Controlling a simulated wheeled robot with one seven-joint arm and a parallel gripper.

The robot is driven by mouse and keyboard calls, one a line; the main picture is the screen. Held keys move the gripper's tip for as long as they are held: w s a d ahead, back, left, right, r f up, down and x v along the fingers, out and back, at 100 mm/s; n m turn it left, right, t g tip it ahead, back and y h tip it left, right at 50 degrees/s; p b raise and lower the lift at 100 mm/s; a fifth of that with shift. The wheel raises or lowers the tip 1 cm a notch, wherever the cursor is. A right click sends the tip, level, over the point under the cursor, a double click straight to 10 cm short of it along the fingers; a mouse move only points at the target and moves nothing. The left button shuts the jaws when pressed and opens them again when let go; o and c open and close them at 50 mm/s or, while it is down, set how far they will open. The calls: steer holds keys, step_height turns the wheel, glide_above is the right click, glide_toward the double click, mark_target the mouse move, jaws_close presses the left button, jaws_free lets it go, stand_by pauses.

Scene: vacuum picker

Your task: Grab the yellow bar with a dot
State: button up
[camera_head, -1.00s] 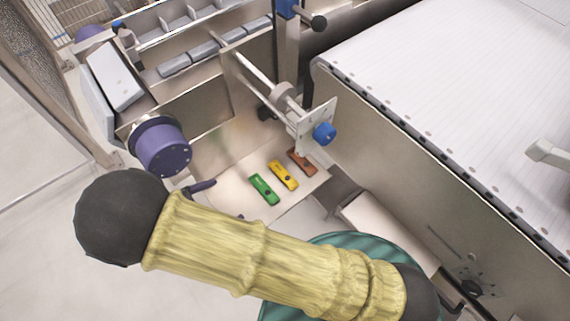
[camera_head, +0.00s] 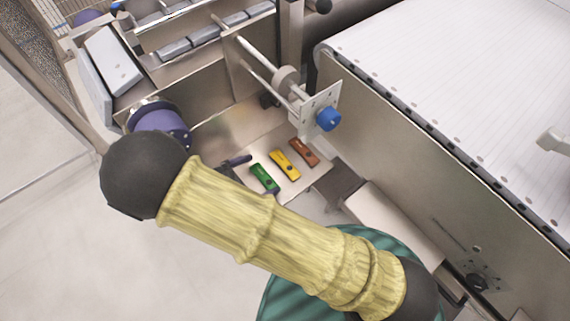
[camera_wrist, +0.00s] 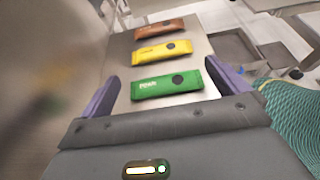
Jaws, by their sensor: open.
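The yellow bar (camera_head: 285,165) with a dark dot lies flat on a light shelf (camera_head: 318,172), between a green bar (camera_head: 264,178) and a brown bar (camera_head: 303,152). In the wrist view the yellow bar (camera_wrist: 162,52) lies behind the green bar (camera_wrist: 167,82) and in front of the brown bar (camera_wrist: 159,30). Each bar has a dark dot. My gripper (camera_wrist: 166,88) is open and empty, its purple fingers to either side of the green bar.
A metal plate with a blue knob (camera_head: 328,119) stands just behind the bars. A metal wall and white conveyor (camera_head: 450,70) rise on the right. A grey tray row (camera_head: 215,35) is at the back left. White floor lies at the left.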

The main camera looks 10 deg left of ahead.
mark_target(281, 166)
steer(key=shift+w+d+f, duration=0.2)
steer(key=shift+w+d, duration=0.15)
steer(key=shift+f+b+x, duration=0.15)
steer(key=shift+b+x, duration=0.2)
steer(key=shift+x, duration=0.95)
steer(key=shift+f+b+x, duration=0.1)
steer(key=shift+b+x, duration=0.25)
steer(key=shift+x, duration=1)
steer(key=shift+a, duration=0.1)
steer(key=shift+s, duration=0.1)
steer(key=c, duration=0.8)
steer(key=shift+r, duration=0.1)
